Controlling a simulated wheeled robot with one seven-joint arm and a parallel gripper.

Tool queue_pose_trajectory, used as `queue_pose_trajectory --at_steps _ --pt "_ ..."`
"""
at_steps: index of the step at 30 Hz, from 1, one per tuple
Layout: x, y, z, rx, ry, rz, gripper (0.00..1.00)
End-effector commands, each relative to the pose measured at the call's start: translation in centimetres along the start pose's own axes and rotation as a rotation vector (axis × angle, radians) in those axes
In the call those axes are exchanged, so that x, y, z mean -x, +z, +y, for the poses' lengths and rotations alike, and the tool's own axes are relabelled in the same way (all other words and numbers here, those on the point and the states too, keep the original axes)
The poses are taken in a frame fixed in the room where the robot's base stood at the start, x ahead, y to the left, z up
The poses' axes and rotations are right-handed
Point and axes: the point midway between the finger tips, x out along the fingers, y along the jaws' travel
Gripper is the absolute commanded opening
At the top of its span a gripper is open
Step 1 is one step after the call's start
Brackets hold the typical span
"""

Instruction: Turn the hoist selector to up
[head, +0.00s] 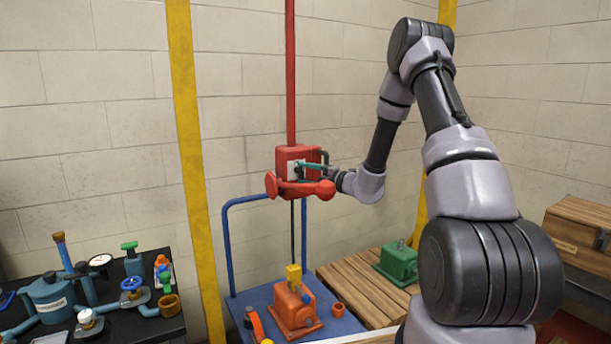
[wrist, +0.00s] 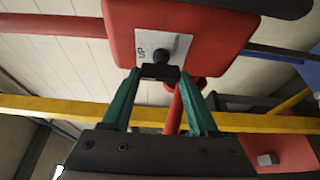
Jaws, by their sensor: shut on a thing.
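The red hoist (head: 284,158) hangs on a red vertical pole in the head view. Its red body also fills the top of the wrist view (wrist: 215,28). A white label plate (wrist: 185,43) on its face carries the word UP at its left, turned sideways, and other lettering too blurred to read. The black hoist selector (wrist: 160,72) sits in front of this plate. My gripper (wrist: 160,76) has its teal fingers shut on the selector, one on each side. The head view shows my gripper (head: 309,166) at the hoist's face. I cannot tell which position the selector points to.
Below the hoist, a chain runs down to a yellow hook block (head: 293,273) at an orange motor (head: 295,305) on a blue cart (head: 345,323). A green motor (head: 398,262) stands on a wooden pallet (head: 345,283). A black table (head: 160,323) with pump parts is at left.

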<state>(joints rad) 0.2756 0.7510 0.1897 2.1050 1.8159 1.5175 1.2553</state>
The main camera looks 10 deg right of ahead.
Motion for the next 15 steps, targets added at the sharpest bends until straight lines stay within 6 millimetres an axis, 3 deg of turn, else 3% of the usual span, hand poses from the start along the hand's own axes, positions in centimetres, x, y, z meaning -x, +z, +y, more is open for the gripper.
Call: queue_pose_trajectory --at_steps 6,7,15 --pt "0.05 -0.09 -0.16 0.001 -0.004 0.002 0.04" --pt "0.05 -0.09 -0.17 0.001 -0.004 0.002 0.71" --pt "0.03 -0.05 -0.08 0.0 -0.002 0.001 0.72"
